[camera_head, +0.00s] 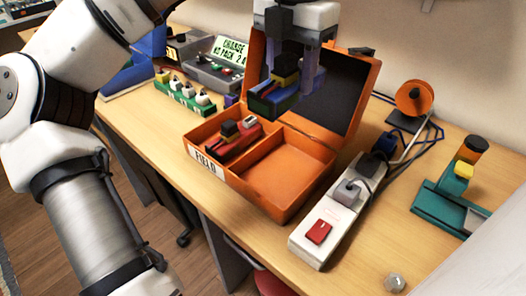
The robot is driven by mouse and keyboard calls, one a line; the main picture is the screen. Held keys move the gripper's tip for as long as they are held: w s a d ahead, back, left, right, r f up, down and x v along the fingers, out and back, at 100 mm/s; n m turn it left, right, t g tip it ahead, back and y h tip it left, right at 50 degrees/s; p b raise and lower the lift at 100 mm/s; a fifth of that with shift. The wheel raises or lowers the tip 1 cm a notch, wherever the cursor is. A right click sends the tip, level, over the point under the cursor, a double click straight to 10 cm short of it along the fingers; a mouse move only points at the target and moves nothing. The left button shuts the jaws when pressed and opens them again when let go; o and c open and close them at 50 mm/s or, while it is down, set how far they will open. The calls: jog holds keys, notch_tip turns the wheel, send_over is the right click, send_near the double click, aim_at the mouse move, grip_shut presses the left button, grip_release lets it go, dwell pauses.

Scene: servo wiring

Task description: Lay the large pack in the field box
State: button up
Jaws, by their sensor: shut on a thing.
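My gripper (291,80) is shut on the large pack (270,100), which has a blue body with a yellow and dark block on top. My gripper holds it above the open field box (222,175), in front of the raised lid. The fingers hide part of the pack. The field box is orange with a "FIELD" label on its front left wall, and a divider splits it. A red pack (232,142) with a dark block lies in the left compartment. The right compartment (283,178) looks empty.
A white power strip (325,222) with a red switch and plugs stands close to the box's right side. A charger with a green sign (229,50) and a green rack (184,97) are at the back left. A teal stand (443,204) and an orange spool (413,97) are at right.

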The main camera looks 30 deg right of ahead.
notch_tip(320, 180, down, 20)
jog(key=shift+r+p, duration=0.25)
jog(key=shift+p, duration=0.3)
jog(key=shift+f, duration=0.2)
jog(key=o, duration=1.5)
jog(key=shift+r, duration=0.15)
notch_tip(320, 180, up, 12)
jog(key=shift+r+b, duration=0.1)
jog(key=shift+b, duration=0.35)
jog(key=shift+s, duration=0.15)
